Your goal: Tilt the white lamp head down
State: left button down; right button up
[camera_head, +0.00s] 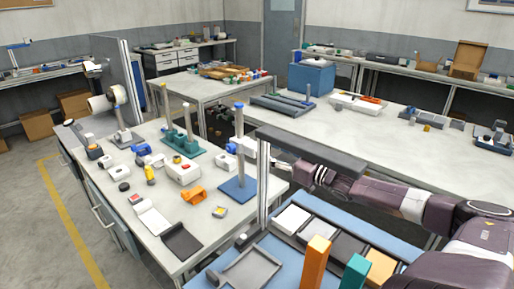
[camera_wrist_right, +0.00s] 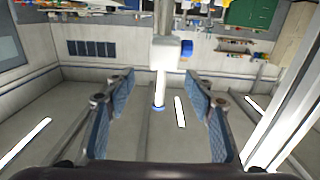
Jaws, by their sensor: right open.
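A white block-shaped head (camera_head: 248,146) with a blue knob is on a slim grey post with a blue cap, standing upright on a blue base plate (camera_head: 238,189). I take it for the lamp head. In the right wrist view, which looks upside down, the white head (camera_wrist_right: 172,48) lies ahead between the fingertips, apparently beyond them. My right gripper (camera_head: 281,162) is open and empty, to the right of the post. A rounded white head (camera_head: 100,103) on another stand is at the table's far left. My left gripper is not in view.
A teal stand with two posts (camera_head: 183,143) is behind. White boxes (camera_head: 183,172), an orange part (camera_head: 194,196) and a dark notebook (camera_head: 182,241) lie on the table. A grey shelf edge (camera_head: 310,152) on a metal upright runs close above my right arm.

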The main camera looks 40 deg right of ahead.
aim_at(253, 144)
jog(key=shift+w+a+f+b, duration=0.1)
jog(key=shift+w+a+b, duration=0.15)
jog(key=shift+w+b, duration=0.75)
jog(key=shift+w+a+b, duration=0.25)
jog(key=shift+w+b, duration=0.15)
jog(key=shift+w, duration=1.75)
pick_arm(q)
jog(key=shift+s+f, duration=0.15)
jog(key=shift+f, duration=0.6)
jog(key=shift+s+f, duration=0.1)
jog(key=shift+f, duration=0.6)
pick_arm(e)
jog(key=shift+w+f, duration=0.1)
jog(key=shift+w, duration=0.4)
jog(key=shift+a, duration=0.1)
jog(key=shift+c, duration=0.5)
jog(key=c, duration=1.1)
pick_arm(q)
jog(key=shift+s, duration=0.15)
pick_arm(e)
jog(key=shift+o, duration=0.2)
